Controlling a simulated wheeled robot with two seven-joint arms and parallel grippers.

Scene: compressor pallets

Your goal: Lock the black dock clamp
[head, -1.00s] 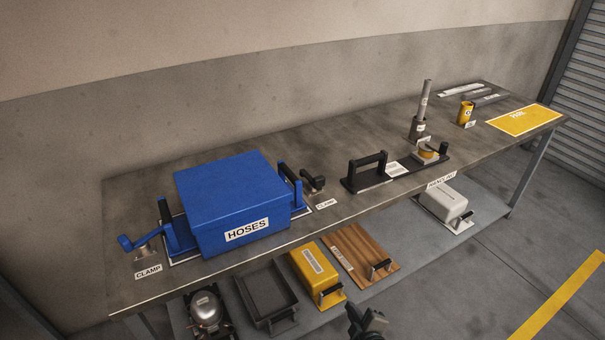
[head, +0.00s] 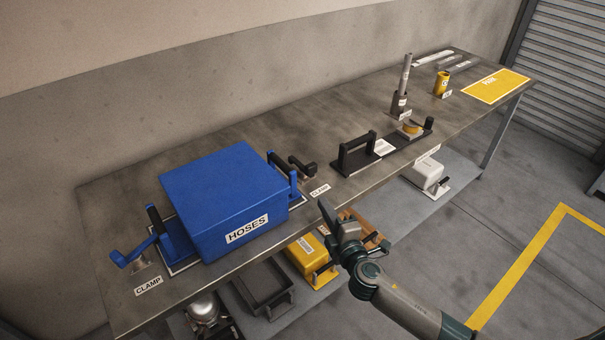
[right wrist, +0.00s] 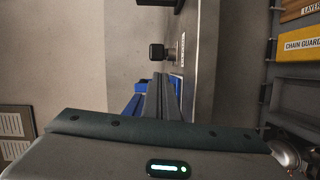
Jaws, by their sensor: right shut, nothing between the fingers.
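The black dock clamp (head: 301,168) is a small dark lever on a metal bracket, on the bench just right of the blue HOSES box (head: 223,195). Its black handle end (right wrist: 157,51) also shows in the right wrist view, ahead of my fingers. A CLAMP label (head: 319,191) lies in front of it. My right gripper (head: 324,207) is shut and empty, over the bench's front edge, to the right of and nearer than the clamp, apart from it. My left gripper is not in view.
A blue clamp lever (head: 134,252) stands at the box's left end. A black handled tray (head: 357,161) stands right of the black clamp. A lower shelf holds a yellow case (head: 307,262) and an open dark tray (head: 262,289). The bench's middle back is bare.

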